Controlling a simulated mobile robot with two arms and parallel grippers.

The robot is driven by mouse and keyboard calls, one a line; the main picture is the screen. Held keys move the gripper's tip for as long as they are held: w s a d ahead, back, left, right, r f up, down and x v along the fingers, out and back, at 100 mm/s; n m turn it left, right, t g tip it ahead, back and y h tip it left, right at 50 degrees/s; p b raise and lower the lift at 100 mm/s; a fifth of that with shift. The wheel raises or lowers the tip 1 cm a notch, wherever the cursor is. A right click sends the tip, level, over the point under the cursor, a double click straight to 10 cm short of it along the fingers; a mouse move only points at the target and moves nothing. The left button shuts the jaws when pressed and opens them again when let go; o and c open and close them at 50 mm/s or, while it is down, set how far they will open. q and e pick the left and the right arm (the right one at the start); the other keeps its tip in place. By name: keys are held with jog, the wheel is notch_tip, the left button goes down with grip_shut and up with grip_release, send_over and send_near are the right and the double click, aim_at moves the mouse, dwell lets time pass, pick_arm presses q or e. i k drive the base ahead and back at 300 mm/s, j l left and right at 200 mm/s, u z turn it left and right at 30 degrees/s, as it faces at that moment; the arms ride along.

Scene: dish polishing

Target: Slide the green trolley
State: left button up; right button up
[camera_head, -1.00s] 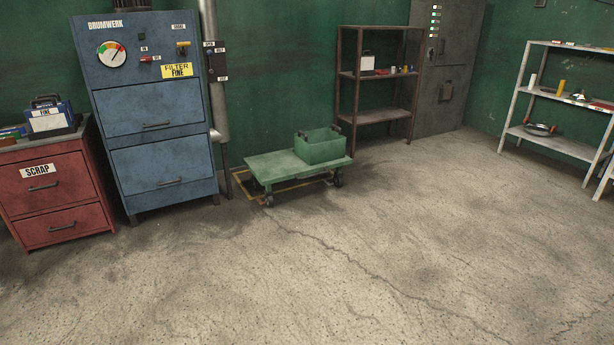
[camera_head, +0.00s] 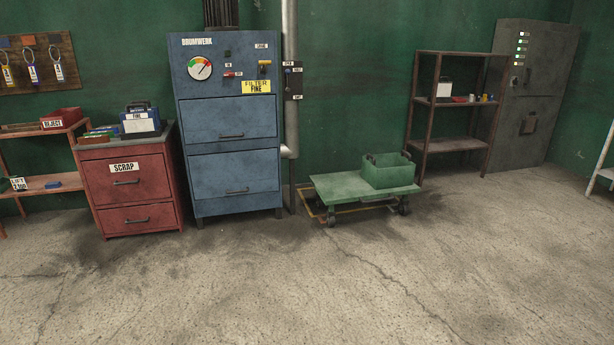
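The green trolley (camera_head: 345,191) is a low flat cart on small dark wheels. It stands by the back wall, just right of the blue cabinet, over a yellow floor marking (camera_head: 311,205) that shows at its left and front edges. An open green crate (camera_head: 388,176) with dark handles sits on the right part of its deck. I cannot see what is inside the crate. Neither of my grippers is in view.
The blue Drumwerk cabinet (camera_head: 235,160) and a grey pipe (camera_head: 290,75) stand left of the trolley. A red scrap cabinet (camera_head: 147,190) is farther left. A brown shelf (camera_head: 440,146) and grey locker (camera_head: 536,85) stand to the right. The concrete floor (camera_head: 330,285) in front is clear.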

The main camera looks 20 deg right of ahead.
aim_at(333, 189)
jog(key=i+l+z, duration=0.3)
jog(key=i, duration=0.2)
jog(key=i+l+z, duration=0.15)
jog(key=i+z, duration=0.15)
jog(key=i, duration=0.25)
jog(key=i+z, duration=0.25)
jog(key=i, duration=0.3)
